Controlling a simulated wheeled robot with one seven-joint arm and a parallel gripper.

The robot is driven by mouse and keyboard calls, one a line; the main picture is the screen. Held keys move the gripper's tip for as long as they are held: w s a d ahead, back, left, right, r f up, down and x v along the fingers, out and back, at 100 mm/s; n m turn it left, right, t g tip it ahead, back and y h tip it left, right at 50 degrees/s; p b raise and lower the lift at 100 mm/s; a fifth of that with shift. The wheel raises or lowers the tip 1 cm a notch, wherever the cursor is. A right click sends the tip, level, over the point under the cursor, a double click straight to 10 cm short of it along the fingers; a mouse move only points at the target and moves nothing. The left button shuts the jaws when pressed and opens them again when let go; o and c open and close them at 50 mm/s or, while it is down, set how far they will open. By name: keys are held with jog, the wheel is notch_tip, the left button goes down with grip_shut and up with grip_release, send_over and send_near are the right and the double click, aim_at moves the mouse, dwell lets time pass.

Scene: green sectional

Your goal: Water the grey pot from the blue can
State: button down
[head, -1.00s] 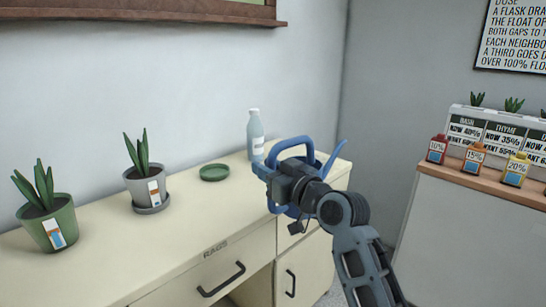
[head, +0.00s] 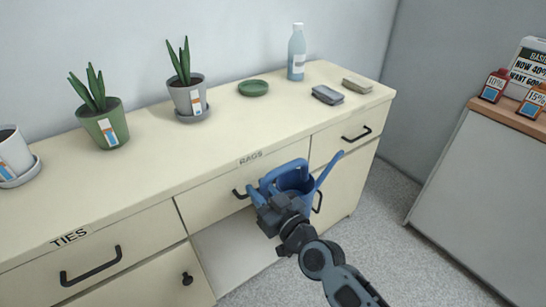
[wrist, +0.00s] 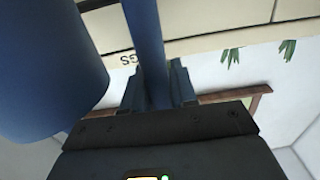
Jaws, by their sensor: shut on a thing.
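The blue can (head: 297,180) hangs from my gripper (head: 268,207), in front of the cabinet's drawer fronts and below the worktop. Its spout points up and to the right. In the wrist view my gripper (wrist: 157,90) is shut on the can's handle, and the can's body (wrist: 45,70) fills the left side. The grey pot (head: 184,95) stands upright on a grey saucer (head: 194,117) at the back of the worktop. It holds a spiky green plant and has a label with orange and blue. The can is well apart from it. Its soil is barely visible.
On the worktop (head: 225,130) stand a green pot (head: 106,128), a white pot (head: 12,155), an empty green saucer (head: 253,88), a bottle (head: 296,55) and two folded cloths (head: 327,95). Drawer handles stick out. A counter with small bottles (head: 493,86) is at right.

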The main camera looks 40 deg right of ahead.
jog(key=s+a+f, duration=0.1)
jog(key=a+f, duration=0.3)
jog(key=f, duration=0.3)
jog(key=shift+s+a+f, duration=0.2)
jog(key=shift+s, duration=0.15)
jog(key=shift+w+n, duration=0.1)
jog(key=shift+n, duration=0.2)
